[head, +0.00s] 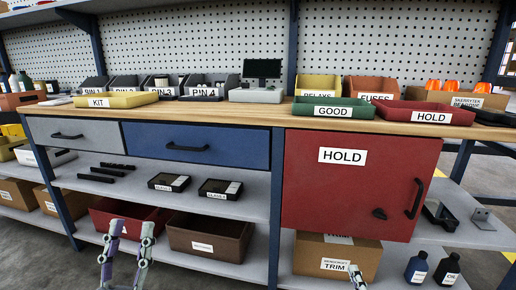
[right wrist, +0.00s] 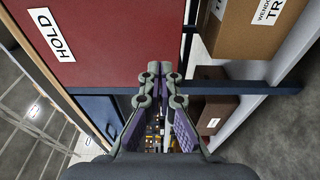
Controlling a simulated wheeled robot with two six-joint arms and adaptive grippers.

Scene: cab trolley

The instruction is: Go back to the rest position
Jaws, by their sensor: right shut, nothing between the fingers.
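My left gripper (head: 131,225) stands at the lower left of the head view, in front of the workbench's lower shelf. Its two fingers point up with a clear gap between them, and nothing is held. My right gripper (head: 355,270) shows only as a small tip at the bottom edge of the head view, in front of a cardboard box marked TRIM. In the right wrist view the right gripper (right wrist: 160,70) has its fingertips together, with nothing between them. The rest of the right arm is out of the head view.
The workbench (head: 270,118) carries trays and bins on top. A blue drawer (head: 190,146) and the red HOLD door (head: 350,195) are shut. Below are a brown bin (head: 210,238), a red bin (head: 130,214) and the TRIM box (head: 335,257). Dark bottles (head: 447,266) stand at lower right.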

